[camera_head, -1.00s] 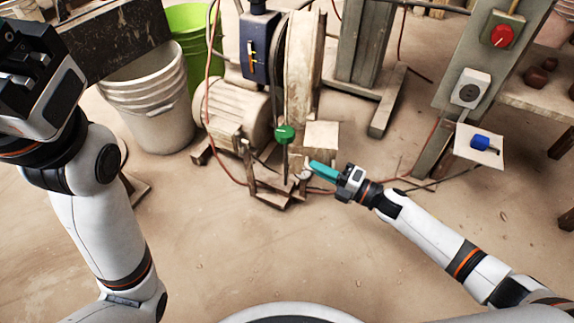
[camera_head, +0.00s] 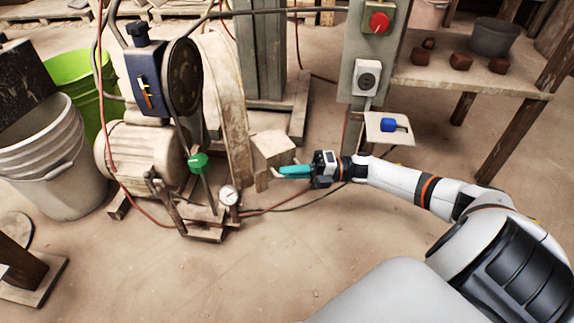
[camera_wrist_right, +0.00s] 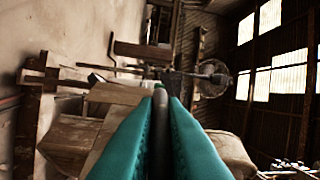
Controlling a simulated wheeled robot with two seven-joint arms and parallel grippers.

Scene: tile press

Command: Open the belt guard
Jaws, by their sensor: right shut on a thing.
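The belt guard (camera_head: 228,115) is a tall, worn beige cover beside the motor. A dark round pulley (camera_head: 183,76) shows to its left, with a gap between them. A boxy beige part (camera_head: 273,149) sits tilted at the guard's lower right. My right gripper (camera_head: 281,172) has teal fingers and reaches in from the right to this lower part. In the right wrist view its fingers are closed around a dark, thin bar (camera_wrist_right: 160,98), which looks like the guard's handle. The exact grip is partly hidden by the fingers. My left gripper is out of view.
The beige motor (camera_head: 142,155), a green-knobbed lever (camera_head: 198,162) and a gauge (camera_head: 228,195) stand left of my right gripper. A grey control post has a red knob (camera_head: 378,22). A bench (camera_head: 470,77) is at right. The front floor is clear.

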